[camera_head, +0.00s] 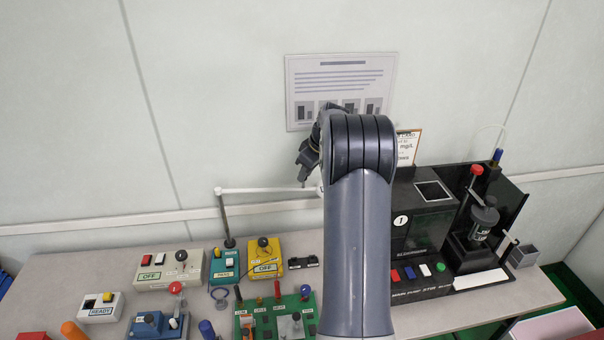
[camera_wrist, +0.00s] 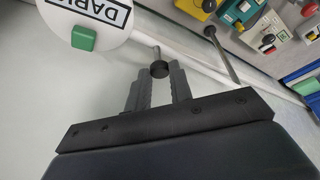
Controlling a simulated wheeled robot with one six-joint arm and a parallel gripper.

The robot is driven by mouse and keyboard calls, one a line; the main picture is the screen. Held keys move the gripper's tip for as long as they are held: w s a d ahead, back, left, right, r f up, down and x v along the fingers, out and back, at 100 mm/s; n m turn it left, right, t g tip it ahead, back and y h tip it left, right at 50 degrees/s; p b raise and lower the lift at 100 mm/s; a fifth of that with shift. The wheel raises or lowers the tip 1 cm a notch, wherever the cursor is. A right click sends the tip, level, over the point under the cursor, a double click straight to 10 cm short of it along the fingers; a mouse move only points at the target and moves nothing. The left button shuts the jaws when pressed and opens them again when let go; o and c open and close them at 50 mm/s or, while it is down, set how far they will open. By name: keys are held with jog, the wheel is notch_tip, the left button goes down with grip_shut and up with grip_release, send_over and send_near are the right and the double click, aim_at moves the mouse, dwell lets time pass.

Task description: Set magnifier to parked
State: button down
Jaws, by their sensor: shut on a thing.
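The magnifier shows in the head view as a thin white arm (camera_head: 265,190) on an upright post (camera_head: 226,215) at the back of the bench. The arm runs level to the right until my own arm hides it. My gripper (camera_wrist: 159,76) is shut on a small black knob (camera_wrist: 159,69) on a short stem beside the head. In the head view my gripper (camera_head: 306,168) is partly hidden, near the white arm's right end.
Several testers crowd the bench below, including a yellow box (camera_head: 265,267), a teal box (camera_head: 224,266) and a beige box (camera_head: 168,273). A black instrument (camera_head: 425,225) stands at right. The wall with a poster (camera_head: 341,75) is close behind. Space above the testers is free.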

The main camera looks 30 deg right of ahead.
jog(key=shift+w+r, duration=0.1)
jog(key=shift+w, duration=0.05)
jog(key=c, duration=1.3)
grip_release()
jog(key=shift+w+d, duration=0.1)
jog(key=shift+o, duration=0.2)
jog(key=b+v, duration=0.1)
jog(key=v, duration=0.9)
jog(key=shift+s+r+b, duration=0.25)
jog(key=shift+b, duration=0.1)
